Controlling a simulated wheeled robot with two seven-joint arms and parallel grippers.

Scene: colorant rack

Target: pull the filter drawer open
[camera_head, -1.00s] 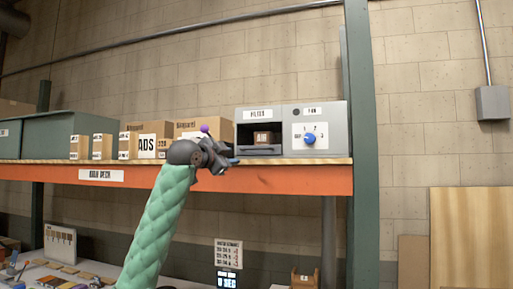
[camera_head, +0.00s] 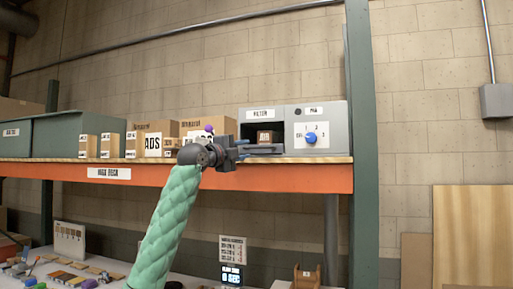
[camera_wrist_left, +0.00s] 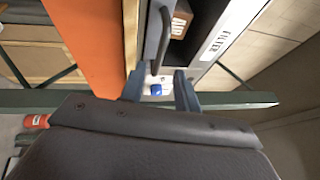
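The filter drawer (camera_head: 267,148) is a low grey tray at the bottom of the dark opening under the FILTER label, with a small brown box (camera_head: 266,137) inside. In the left wrist view, the drawer's dark bar handle (camera_wrist_left: 161,42) stands out from its grey front. My left gripper (camera_head: 243,149) is at shelf height, just left of the drawer. In the left wrist view, its two fingers (camera_wrist_left: 160,88) are apart, with the handle's near end in line with the gap between them. I cannot tell whether they touch it. My right gripper is not in view.
The grey cabinet (camera_head: 318,116) has a blue knob (camera_head: 310,138) on its fan side. Cardboard boxes (camera_head: 158,140) stand left of it on the shelf. The shelf's orange front beam (camera_head: 290,176) runs below my gripper. A green post (camera_head: 363,200) stands on the right.

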